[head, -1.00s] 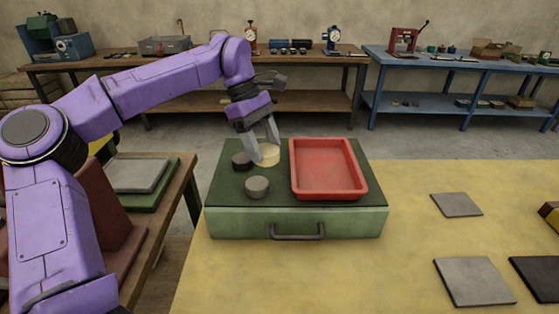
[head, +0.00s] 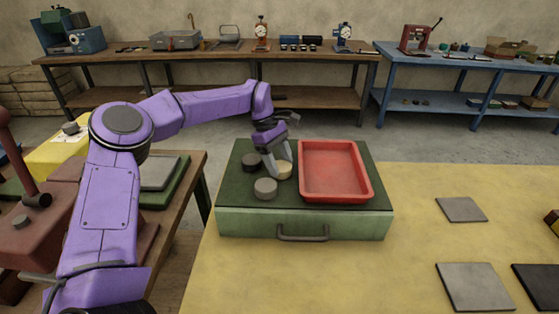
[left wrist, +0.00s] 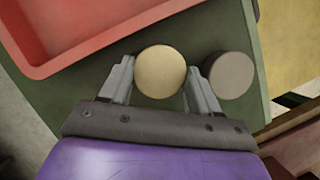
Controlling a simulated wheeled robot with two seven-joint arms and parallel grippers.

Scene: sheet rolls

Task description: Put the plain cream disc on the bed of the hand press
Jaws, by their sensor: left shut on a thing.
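The plain cream disc (head: 285,170) is at the dark green top of a green drawer box, just left of the red tray. My left gripper (head: 278,164) is shut on it. In the left wrist view the cream disc (left wrist: 160,72) sits between both fingertips (left wrist: 156,82). I cannot tell whether it touches the box top. A reddish-brown machine with a lever (head: 45,215), which looks like the hand press, stands at the left edge, partly hidden by my left arm. My right gripper is not in view.
A dark disc (head: 251,162) and a grey disc (head: 265,188) lie close to the gripper on the box (head: 250,222). The red tray (head: 335,172) has raised walls. Grey plates (head: 461,209) lie on the yellow table. A small red press (head: 415,42) stands on the far blue bench.

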